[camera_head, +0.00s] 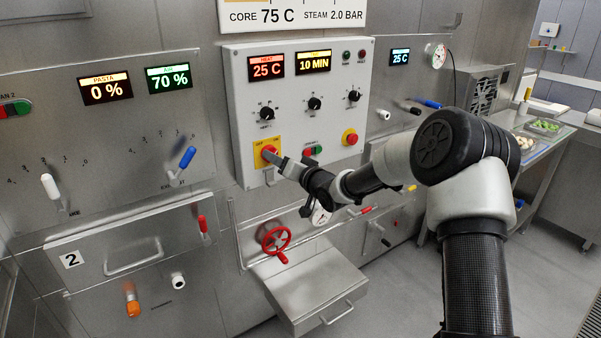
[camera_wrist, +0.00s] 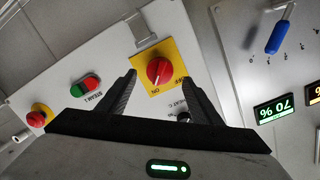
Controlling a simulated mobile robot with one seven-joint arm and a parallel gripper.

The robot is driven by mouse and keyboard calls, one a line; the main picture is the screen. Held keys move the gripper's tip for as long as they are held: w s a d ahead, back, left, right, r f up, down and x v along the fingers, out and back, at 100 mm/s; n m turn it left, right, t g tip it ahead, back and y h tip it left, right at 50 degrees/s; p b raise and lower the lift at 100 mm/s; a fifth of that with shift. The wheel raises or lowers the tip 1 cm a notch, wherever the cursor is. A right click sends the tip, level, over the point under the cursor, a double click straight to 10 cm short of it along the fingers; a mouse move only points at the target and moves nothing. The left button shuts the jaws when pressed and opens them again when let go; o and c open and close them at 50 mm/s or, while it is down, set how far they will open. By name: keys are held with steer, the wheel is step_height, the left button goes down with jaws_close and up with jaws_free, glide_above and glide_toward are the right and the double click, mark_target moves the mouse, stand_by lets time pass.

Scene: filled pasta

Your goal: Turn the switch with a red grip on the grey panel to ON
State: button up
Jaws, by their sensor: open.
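The red grip (camera_head: 269,153) of the switch sits on a yellow plate (camera_head: 259,144) at the lower left of the grey panel (camera_head: 240,100). In the wrist view the red grip (camera_wrist: 158,70) shows whole, with the words OFF and ON on the yellow plate (camera_wrist: 176,52). My gripper (camera_head: 277,160) is at the switch. In the wrist view my gripper (camera_wrist: 159,66) is open, with one finger on each side of the red grip. I cannot tell whether either finger touches it.
A red-and-green button pair (camera_head: 312,151) and a red button on yellow (camera_head: 349,137) are to the right on the panel. Black knobs (camera_head: 267,114) are above the switch. A red handwheel (camera_head: 275,240) is lower down.

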steer(key=v, duration=1.3)
steer(key=shift+r, duration=0.15)
steer(key=shift+s+d+r, duration=0.1)
steer(key=shift+s+d, duration=0.05)
steer(key=shift+d, duration=0.05)
